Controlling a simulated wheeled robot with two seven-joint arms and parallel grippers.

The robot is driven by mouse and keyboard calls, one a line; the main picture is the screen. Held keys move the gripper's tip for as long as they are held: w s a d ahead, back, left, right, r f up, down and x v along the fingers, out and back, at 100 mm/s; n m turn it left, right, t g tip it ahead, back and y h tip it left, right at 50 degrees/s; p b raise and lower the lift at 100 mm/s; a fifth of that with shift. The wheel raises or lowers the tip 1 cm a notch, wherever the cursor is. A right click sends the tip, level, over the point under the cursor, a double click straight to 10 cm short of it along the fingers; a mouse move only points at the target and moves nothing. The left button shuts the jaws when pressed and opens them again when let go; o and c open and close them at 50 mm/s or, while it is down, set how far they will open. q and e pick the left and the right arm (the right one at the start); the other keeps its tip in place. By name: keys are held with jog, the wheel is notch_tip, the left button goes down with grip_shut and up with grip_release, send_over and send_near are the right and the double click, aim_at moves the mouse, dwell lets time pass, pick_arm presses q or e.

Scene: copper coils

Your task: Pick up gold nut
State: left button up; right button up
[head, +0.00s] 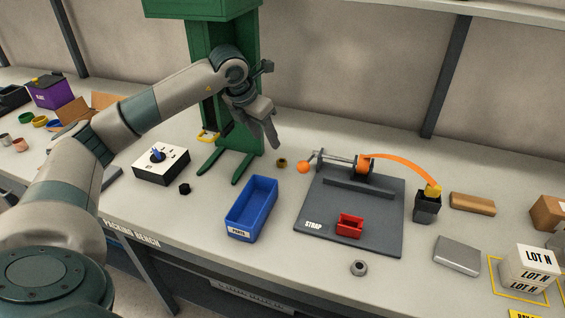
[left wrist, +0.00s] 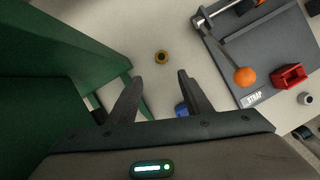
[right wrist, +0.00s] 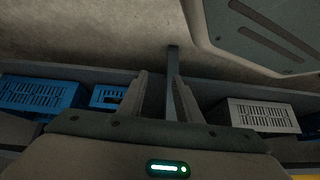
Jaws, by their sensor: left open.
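The gold nut (head: 281,163) lies on the bench between the green stand and the strap fixture. It also shows in the left wrist view (left wrist: 161,57), lying flat with its hole up, just beyond the fingertips. My left gripper (head: 274,143) is open and empty, above the bench and up and left of the nut in the head view. Its two fingers (left wrist: 160,80) are spread in the left wrist view. My right gripper (right wrist: 157,75) shows only in its own wrist view, with its fingers apart and nothing between them, facing a wall and a shelf.
The green stand (head: 228,125) is close to my left gripper. A blue parts bin (head: 252,208) stands in front of the nut. The strap fixture (head: 370,238) with an orange knob (head: 304,167) is to its right. A grey nut (head: 359,268) lies near the front edge.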

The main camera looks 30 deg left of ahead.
pick_arm(q)
jog(key=shift+w+f, duration=0.1)
pick_arm(e)
jog(key=shift+w+r, duration=0.1)
pick_arm(q)
jog(key=p, duration=0.2)
send_near(282, 163)
jog(key=f, duration=0.1)
jog(key=a+f, duration=0.1)
jog(key=shift+w+a+f, duration=0.15)
jog(key=shift+w+f, duration=0.15)
jog(key=shift+w, duration=0.1)
jog(key=shift+f, duration=0.1)
pick_arm(e)
jog(key=shift+s+d, duration=0.15)
jog(key=shift+s, duration=0.4)
pick_arm(q)
jog(key=shift+w+f, duration=0.1)
pick_arm(e)
jog(key=shift+r, duration=0.1)
